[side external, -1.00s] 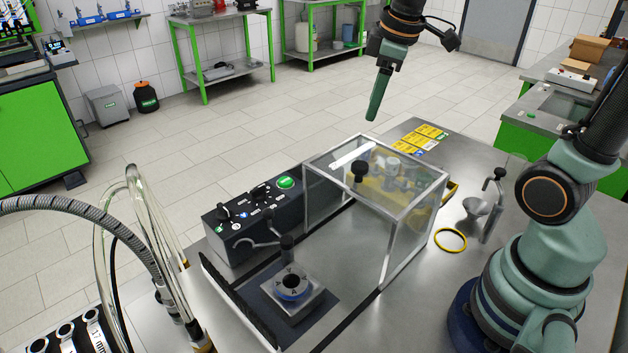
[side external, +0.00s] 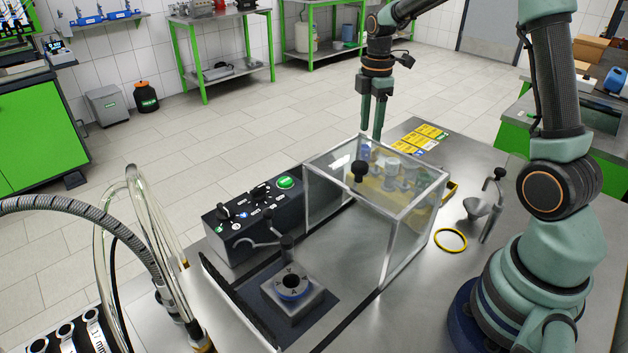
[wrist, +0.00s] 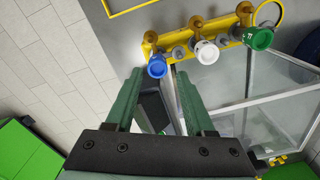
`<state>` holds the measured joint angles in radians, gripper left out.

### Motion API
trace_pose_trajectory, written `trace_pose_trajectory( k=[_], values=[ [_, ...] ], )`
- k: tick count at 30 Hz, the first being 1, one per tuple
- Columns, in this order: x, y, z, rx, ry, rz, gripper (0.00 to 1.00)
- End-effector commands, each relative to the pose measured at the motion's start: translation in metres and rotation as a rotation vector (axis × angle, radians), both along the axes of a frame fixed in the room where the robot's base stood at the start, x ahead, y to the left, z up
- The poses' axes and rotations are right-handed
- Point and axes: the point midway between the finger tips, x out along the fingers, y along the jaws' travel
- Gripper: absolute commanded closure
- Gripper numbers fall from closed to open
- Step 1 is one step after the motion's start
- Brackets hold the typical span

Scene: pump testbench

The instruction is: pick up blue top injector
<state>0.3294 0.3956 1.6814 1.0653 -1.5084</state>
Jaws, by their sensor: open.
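The blue top injector (wrist: 157,67) sits at the left end of a yellow rack (wrist: 200,29) in the wrist view, beside a white-topped one (wrist: 205,52) and a green-topped one (wrist: 258,38). My gripper (wrist: 153,72) is open and empty, fingers pointing down. In the wrist view the blue top appears between and just beyond the fingertips. In the side view my gripper (side external: 371,132) hangs behind the box. I cannot tell its exact height above the injector.
The clear box with a metal frame (side external: 412,222) and black knob (side external: 359,171) stands close in front of the injectors. A control panel (side external: 255,218) and a clamp block (side external: 291,293) are to its left. A yellow ring (side external: 451,240) lies to the right.

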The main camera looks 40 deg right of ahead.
Motion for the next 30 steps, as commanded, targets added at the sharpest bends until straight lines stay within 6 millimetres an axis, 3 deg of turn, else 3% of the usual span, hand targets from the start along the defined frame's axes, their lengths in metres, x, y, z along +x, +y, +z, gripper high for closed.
trace_pose_trajectory(
  k=[8, 15, 25, 26, 30],
  values=[
    [0.001, 0.001, -0.022, 0.001, 0.003, 0.0, 0.46],
    [0.004, 0.003, -0.055, 0.002, 0.004, -0.001, 0.46],
    [0.004, 0.002, -0.063, 0.0, 0.0, -0.001, 0.46],
    [0.004, 0.002, -0.063, 0.0, 0.0, -0.001, 0.5],
    [0.004, 0.002, -0.063, 0.0, -0.001, -0.001, 1.0]
  ],
)
